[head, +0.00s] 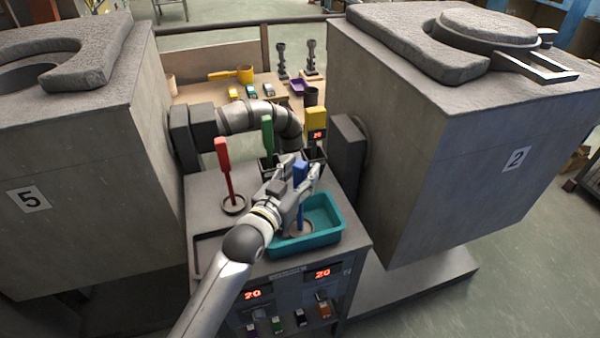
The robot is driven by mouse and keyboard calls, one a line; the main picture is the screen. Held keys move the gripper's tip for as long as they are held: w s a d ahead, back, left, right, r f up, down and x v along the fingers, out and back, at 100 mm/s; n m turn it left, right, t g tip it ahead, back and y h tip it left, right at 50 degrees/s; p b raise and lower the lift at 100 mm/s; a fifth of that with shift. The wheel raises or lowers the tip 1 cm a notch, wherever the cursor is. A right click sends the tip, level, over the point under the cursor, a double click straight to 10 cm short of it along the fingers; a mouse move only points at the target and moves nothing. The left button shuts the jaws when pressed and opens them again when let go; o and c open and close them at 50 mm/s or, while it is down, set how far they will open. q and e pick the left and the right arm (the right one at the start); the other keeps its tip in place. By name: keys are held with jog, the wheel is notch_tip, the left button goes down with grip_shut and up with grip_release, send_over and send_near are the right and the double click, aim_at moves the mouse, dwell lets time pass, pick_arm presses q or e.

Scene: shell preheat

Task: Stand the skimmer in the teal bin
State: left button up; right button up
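The teal bin (326,236) sits at the front right of the grey bench between the two big blocks. A blue-handled tool with a round, pale head, which looks like the skimmer (301,219), stands about upright with its head down inside the left part of the bin. My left gripper (302,168) reaches over the bin's left edge, with its fingers on either side of the blue handle. Whether they press on it or stand slightly apart cannot be told. The gripper hides part of the handle. My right gripper is out of view.
A red-handled tool (225,170) stands on the bench left of the bin. A green-handled tool (267,140) stands behind, near a dark holder and a yellow box (316,119). Large blocks marked 5 (80,190) and 2 (450,150) flank the bench.

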pick_arm(q)
jog(key=shift+r, duration=0.15)
jog(key=b+v, duration=0.1)
jog(key=v, duration=1.1)
jog(key=shift+b, duration=0.3)
